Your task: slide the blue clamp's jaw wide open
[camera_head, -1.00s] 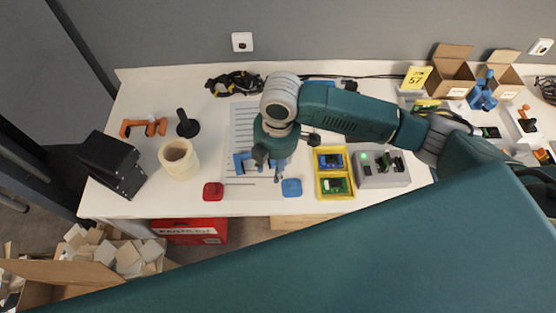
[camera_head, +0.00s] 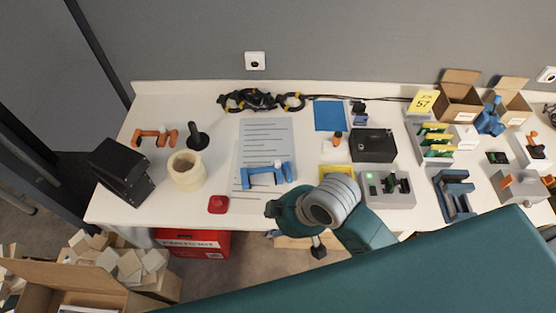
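The blue clamp (camera_head: 266,174) lies on a printed sheet (camera_head: 267,136) near the middle of the table. Its bar runs left to right, with one end piece at the left and another near the right end, and a visible gap between them. My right gripper (camera_head: 272,209) is below and slightly right of the clamp in the picture, near the table's front edge, apart from it. Its fingers are small and seen from above, so I cannot tell their opening. My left gripper is not in view.
A red pad (camera_head: 218,204), a cream roll (camera_head: 186,170), an orange clamp (camera_head: 155,136) and a black stand (camera_head: 197,138) are to the left. A grey device (camera_head: 388,190) and a black case (camera_head: 372,146) are to the right. A large teal arm link covers the bottom right.

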